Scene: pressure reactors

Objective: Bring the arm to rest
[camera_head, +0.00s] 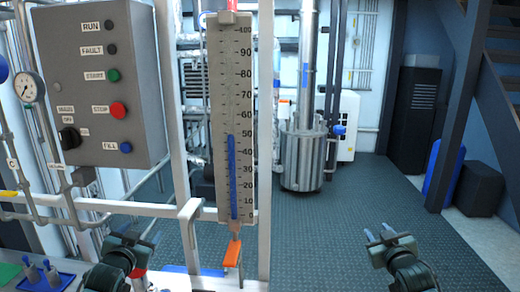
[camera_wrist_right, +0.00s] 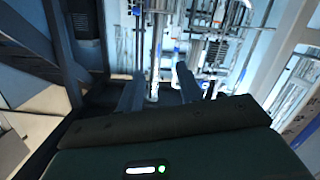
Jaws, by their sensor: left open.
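My left gripper (camera_head: 142,238) is at the bottom left of the head view, in front of the white frame and below the control box. Its jaws are apart and I see nothing between them. My right gripper (camera_head: 378,233) is at the bottom right of the head view, over open floor and touching nothing. In the right wrist view its two fingers (camera_wrist_right: 160,85) stand apart with an empty gap. Both forearms come in from the bottom edge of the head view.
A grey control box (camera_head: 95,80) with buttons hangs at left. A level gauge (camera_head: 230,120) with a blue column and an orange valve handle (camera_head: 232,254) stand right of my left gripper. A blue tray (camera_head: 48,280) is at lower left. The floor (camera_head: 310,240) between the grippers is clear.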

